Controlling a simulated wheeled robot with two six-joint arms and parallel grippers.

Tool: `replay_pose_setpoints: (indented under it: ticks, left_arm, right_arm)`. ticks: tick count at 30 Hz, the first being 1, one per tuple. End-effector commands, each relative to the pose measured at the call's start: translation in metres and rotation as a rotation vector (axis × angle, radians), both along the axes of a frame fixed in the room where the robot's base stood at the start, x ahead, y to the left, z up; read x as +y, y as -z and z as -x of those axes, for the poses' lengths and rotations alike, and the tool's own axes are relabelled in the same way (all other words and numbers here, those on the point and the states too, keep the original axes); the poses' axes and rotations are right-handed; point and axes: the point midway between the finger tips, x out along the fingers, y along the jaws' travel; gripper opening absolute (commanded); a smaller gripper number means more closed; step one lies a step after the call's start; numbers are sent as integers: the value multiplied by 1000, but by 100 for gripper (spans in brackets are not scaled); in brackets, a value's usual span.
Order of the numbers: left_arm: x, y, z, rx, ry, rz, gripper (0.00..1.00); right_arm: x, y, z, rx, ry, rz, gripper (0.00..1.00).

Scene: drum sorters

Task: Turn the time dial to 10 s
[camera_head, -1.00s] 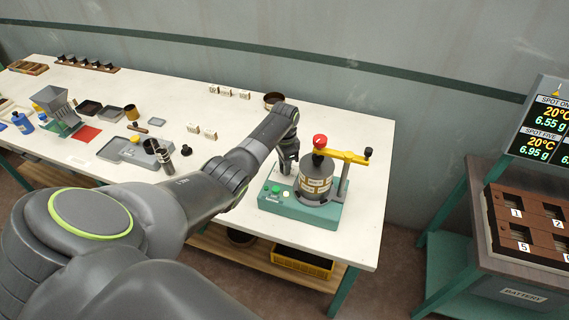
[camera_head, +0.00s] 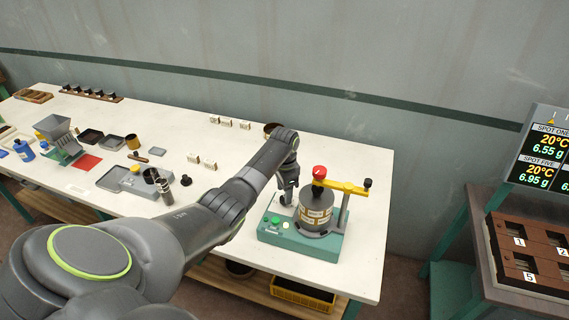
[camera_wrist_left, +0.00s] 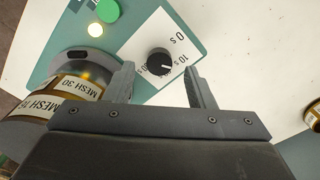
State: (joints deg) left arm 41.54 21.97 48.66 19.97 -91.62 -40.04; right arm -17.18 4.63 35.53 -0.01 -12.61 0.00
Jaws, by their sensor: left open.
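The time dial (camera_wrist_left: 158,62) is a round black knob with a small white mark on a white label plate, on a green sorter base (camera_head: 285,239). In the wrist view the label reads "0 s" and "10 s", with another label partly hidden. The white mark is on the side near "10 s". My left gripper (camera_wrist_left: 159,72) is open, with one finger on each side of the dial and a visible gap to both. In the head view my left gripper (camera_head: 287,197) hides the dial. My right gripper is not in view.
A drum (camera_head: 315,208) with mesh labels stands on the base, beside the gripper, under a yellow arm (camera_head: 345,187) with a red knob (camera_head: 319,172). A green button (camera_wrist_left: 107,11) and a lit lamp (camera_wrist_left: 95,30) are near the dial. The white table (camera_head: 365,240) is clear to the right.

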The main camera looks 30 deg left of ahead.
Motion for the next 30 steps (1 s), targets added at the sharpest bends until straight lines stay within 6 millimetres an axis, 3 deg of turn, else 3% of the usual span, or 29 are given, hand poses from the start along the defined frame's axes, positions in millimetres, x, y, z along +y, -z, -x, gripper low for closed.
replay_pose_setpoints:
  ticks: [16,18,30]
  left_arm:
    - [0,-122,-1,-7,1,-3,49]
    - [0,-138,0,-1,0,0,49]
    - [0,-153,0,-1,0,1,49]
  right_arm:
    - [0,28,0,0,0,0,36]
    - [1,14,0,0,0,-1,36]
    - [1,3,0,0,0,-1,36]
